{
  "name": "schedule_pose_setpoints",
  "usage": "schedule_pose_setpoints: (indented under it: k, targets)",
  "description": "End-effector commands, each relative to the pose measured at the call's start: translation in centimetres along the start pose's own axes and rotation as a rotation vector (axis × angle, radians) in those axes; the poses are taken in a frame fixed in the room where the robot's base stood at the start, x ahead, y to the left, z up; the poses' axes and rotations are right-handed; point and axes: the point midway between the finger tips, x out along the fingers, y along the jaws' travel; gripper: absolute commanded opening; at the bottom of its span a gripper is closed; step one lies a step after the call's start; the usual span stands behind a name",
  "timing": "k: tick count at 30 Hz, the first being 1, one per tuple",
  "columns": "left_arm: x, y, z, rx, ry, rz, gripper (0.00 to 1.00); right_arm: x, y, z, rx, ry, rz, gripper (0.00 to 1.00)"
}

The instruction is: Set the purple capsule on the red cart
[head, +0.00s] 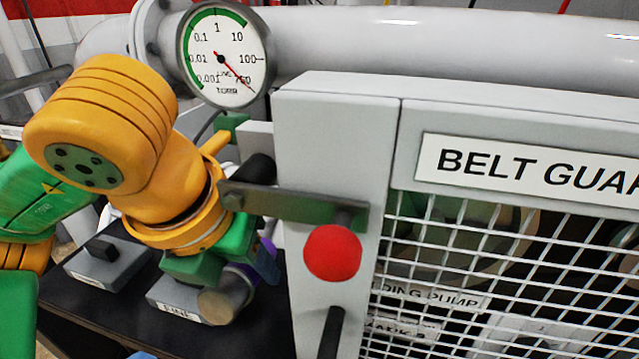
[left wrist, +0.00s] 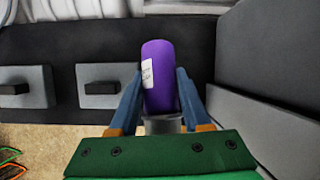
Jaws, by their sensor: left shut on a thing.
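The purple capsule (left wrist: 162,85), with a white label, lies between the two blue fingers of my left gripper (left wrist: 158,100) in the left wrist view. The fingers are shut on its sides. In the head view my left gripper (head: 250,262) is low, left of the belt guard's red knob, and only a strip of the purple capsule (head: 238,274) shows behind it. A grey round piece (head: 226,298) shows at the capsule's near end; I cannot tell whether it is part of it. The red cart is not in view. My right gripper is not in view.
The grey belt guard (head: 337,120) with its mesh and red knob (head: 332,252) stands close to the right of my left gripper. A black surface (head: 90,318) with grey blocks (left wrist: 100,86) lies below. A dial gauge (head: 222,58) and a thick pipe (head: 420,45) are behind.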

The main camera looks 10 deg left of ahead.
Motion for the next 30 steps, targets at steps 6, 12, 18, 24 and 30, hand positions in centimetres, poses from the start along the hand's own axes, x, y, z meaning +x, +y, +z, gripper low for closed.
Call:
schedule_pose_setpoints:
  k: [6, 12, 18, 24, 30]
  targets:
    - [2.3, -0.2, 2.2, -0.001, 0.003, 0.001, 0.0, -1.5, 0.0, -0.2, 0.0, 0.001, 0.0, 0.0]
    - [4.3, -0.3, 2.8, 0.001, -0.002, -0.001, 0.0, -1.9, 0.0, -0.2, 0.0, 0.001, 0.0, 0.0]
    - [4.5, -0.3, 2.7, 0.001, -0.002, -0.001, 0.0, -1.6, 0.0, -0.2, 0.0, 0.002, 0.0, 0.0]
    - [4.6, -0.3, 2.6, 0.001, -0.001, -0.001, 0.75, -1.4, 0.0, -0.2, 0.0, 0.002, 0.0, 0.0]
    - [4.6, -0.3, 2.6, 0.001, -0.001, -0.001, 0.78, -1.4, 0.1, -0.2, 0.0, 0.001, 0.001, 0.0]
